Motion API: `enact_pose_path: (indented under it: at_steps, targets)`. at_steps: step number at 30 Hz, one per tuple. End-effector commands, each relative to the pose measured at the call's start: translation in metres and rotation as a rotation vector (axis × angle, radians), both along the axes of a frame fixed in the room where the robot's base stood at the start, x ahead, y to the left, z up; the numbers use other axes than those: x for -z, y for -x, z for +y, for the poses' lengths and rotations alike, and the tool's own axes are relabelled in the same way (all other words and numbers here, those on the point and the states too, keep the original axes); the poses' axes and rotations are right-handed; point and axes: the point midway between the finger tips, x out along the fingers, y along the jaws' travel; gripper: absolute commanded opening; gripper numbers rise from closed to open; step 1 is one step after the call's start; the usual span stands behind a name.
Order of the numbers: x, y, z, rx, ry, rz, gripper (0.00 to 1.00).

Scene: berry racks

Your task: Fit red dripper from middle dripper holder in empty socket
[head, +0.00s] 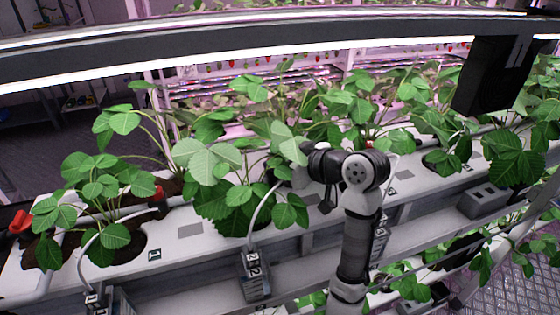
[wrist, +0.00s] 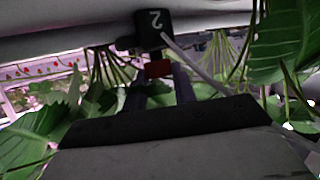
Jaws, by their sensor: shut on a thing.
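In the wrist view, my gripper (wrist: 160,88) is shut on the red dripper (wrist: 158,68), which shows between its fingertips. A black block marked 2 (wrist: 153,28) sits right by the dripper's far end; I cannot tell whether they touch. A thin pale tube runs from there down to the right. In the head view, my arm reaches over the white trough (head: 190,232), and leaves and arm links hide the fingertips. A grey dripper holder marked with digits (head: 254,272) hangs on the trough's front. Other red pieces show at the left end (head: 20,222) and by a left plant (head: 158,192).
Leafy strawberry plants (head: 100,190) stand along the trough and crowd around my arm. Another holder (head: 95,300) hangs at lower left. A lit bar (head: 230,68) crosses above. In the wrist view, leaves (wrist: 280,40) and stems press close on the right.

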Motion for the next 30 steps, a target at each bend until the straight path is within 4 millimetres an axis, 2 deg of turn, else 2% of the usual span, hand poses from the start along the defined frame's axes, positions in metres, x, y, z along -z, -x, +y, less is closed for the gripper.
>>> enact_pose_path:
  at_steps: [11, 12, 17, 23, 27, 30]
  targets:
    - [0.0082, 0.0000, 0.0001, 0.000, 0.000, 0.000, 0.03]
    - [0.0075, 0.0000, 0.0000, 0.000, 0.000, 0.000, 0.29]
    - [0.0069, -0.0001, 0.0001, 0.000, 0.000, 0.000, 0.50]
    - [0.0068, 0.0000, 0.0000, 0.000, 0.000, 0.000, 0.52]
    - [0.0068, 0.0000, 0.0000, 0.000, 0.000, 0.000, 0.69]
    - [0.0068, 0.0000, 0.0000, 0.000, 0.000, 0.000, 0.70]
